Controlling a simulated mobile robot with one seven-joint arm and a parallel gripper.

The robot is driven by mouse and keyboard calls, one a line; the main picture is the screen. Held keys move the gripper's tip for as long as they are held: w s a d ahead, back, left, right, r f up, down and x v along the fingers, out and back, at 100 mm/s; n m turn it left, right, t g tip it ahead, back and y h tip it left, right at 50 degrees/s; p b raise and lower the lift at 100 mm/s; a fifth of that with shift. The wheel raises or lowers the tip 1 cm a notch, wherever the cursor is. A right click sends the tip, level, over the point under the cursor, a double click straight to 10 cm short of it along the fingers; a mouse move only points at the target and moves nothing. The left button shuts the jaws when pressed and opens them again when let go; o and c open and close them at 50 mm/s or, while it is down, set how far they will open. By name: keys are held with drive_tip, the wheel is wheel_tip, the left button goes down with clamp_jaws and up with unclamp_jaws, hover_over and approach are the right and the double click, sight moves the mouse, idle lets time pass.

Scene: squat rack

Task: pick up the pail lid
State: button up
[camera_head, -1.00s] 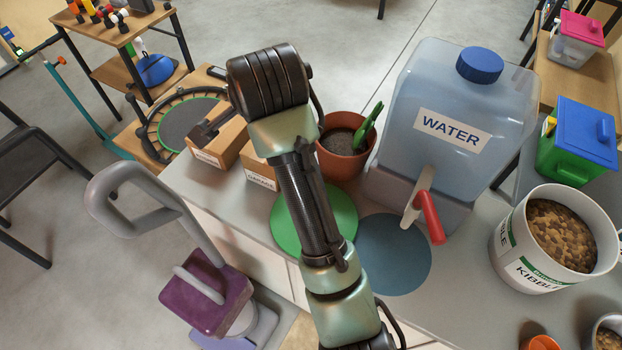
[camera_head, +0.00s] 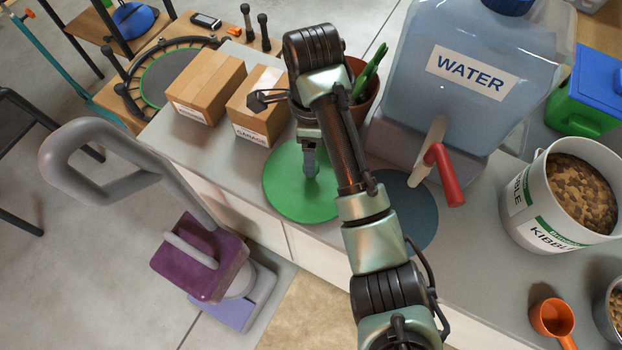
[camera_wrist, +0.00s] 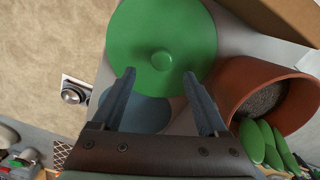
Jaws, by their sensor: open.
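The pail lid is a flat green disc (camera_head: 285,185) lying on the grey counter. In the wrist view the green lid (camera_wrist: 150,25) shows a small round knob at its middle. My gripper (camera_head: 310,172) is above the lid, pointing down, and my arm covers part of the lid's right side in the head view. In the wrist view my gripper (camera_wrist: 159,75) is open and empty, its two fingertips spread on either side of the knob's near side. I cannot tell the exact height of the fingertips above the lid.
A blue-grey disc (camera_head: 415,215) lies right of the lid. Behind are two cardboard boxes (camera_head: 205,85) and a terracotta pot (camera_wrist: 265,80). A water tank (camera_head: 440,110) with a red-handled tap and a kibble pail (camera_head: 520,215) stand to the right.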

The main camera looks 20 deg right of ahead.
drive_tip(key=f, duration=0.7)
drive_tip(key=shift+w+a+b, duration=0.1)
drive_tip(key=shift+w+b, duration=0.1)
drive_tip(key=shift+b, duration=0.15)
clamp_jaws()
